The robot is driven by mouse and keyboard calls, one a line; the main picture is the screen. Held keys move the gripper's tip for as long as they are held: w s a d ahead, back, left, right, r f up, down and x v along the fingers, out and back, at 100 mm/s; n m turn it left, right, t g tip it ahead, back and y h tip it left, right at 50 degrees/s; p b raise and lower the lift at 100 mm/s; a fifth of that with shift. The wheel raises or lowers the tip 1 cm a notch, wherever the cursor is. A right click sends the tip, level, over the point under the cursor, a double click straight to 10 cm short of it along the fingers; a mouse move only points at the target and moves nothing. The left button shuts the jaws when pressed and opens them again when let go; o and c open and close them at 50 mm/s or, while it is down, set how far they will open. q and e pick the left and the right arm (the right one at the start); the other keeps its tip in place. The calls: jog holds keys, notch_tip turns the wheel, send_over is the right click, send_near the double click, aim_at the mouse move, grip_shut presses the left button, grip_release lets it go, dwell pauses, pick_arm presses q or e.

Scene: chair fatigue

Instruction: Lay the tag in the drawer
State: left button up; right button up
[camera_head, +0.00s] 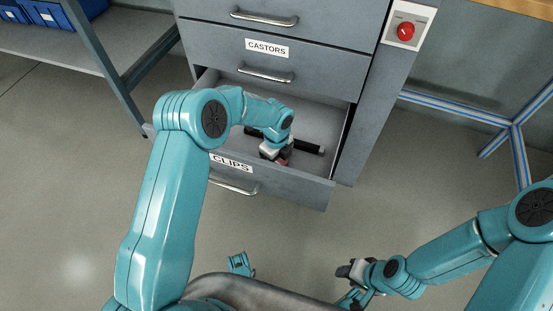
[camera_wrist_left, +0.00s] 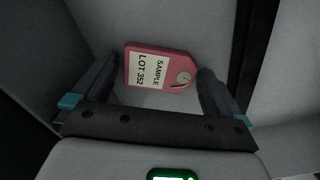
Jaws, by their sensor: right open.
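I cannot tell whether the tag touches the drawer floor. My right gripper (camera_head: 347,272) is open and empty, in front of the cabinet at the lower right.
A black bar (camera_head: 310,148) lies in the drawer beside the left gripper. The closed CASTORS drawer (camera_head: 320,55) is above. A red knob (camera_head: 405,31) is on the cabinet's right. A shelf with blue bins (camera_head: 55,12) stands left. The floor around is clear.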

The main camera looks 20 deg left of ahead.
pick_arm(q)
notch_tip(320, 180, up, 12)
jog(key=p, duration=0.4)
jog(key=shift+r, duration=0.15)
